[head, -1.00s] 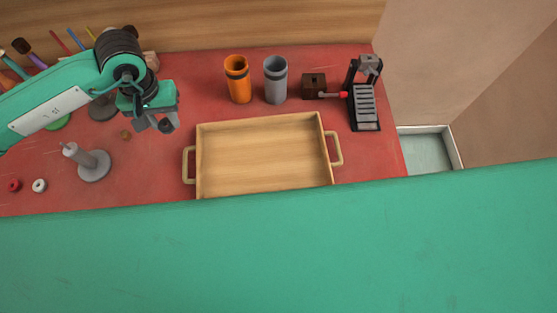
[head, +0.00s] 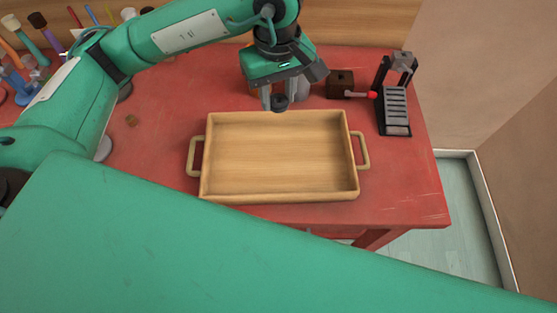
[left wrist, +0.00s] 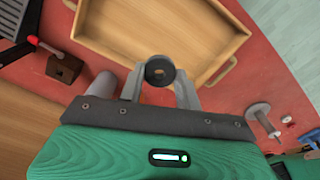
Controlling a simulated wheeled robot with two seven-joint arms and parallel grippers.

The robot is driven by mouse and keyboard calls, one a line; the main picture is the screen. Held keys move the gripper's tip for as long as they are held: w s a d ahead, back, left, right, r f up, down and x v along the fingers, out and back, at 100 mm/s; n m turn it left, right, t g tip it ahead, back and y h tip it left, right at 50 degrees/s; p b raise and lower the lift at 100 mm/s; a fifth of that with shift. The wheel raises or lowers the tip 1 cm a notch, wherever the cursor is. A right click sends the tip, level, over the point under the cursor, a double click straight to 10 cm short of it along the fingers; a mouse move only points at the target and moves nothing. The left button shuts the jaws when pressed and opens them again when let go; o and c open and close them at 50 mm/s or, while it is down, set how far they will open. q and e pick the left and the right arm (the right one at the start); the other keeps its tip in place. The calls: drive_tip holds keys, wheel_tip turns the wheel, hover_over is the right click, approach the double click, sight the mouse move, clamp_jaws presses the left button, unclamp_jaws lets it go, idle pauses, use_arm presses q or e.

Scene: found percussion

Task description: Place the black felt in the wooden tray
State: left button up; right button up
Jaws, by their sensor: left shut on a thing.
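The black felt (head: 281,102) is a small dark ring with a hole. My left gripper (head: 279,104) is shut on it and holds it above the far rim of the wooden tray (head: 280,197), near its middle. In the left wrist view the felt (left wrist: 159,71) sits between the two grey fingertips, with the tray (left wrist: 165,15) beyond it. The tray is pale, rectangular and empty, with a loop handle on each short side. My right gripper is not in view.
A brown block with a red-tipped rod (head: 341,84) and a black-and-grey rack (head: 393,110) stand at the back right. A grey cup (left wrist: 104,86) stands close to the gripper in the left wrist view. The table (head: 160,135) left of the tray is mostly clear.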

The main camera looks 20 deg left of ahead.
sight(278, 158)
use_arm(q)
wheel_tip(278, 158, down, 20)
drive_tip(key=shift+r+p, duration=0.25)
drive_tip(key=shift+p, duration=0.8)
drive_tip(key=shift+f, duration=0.3)
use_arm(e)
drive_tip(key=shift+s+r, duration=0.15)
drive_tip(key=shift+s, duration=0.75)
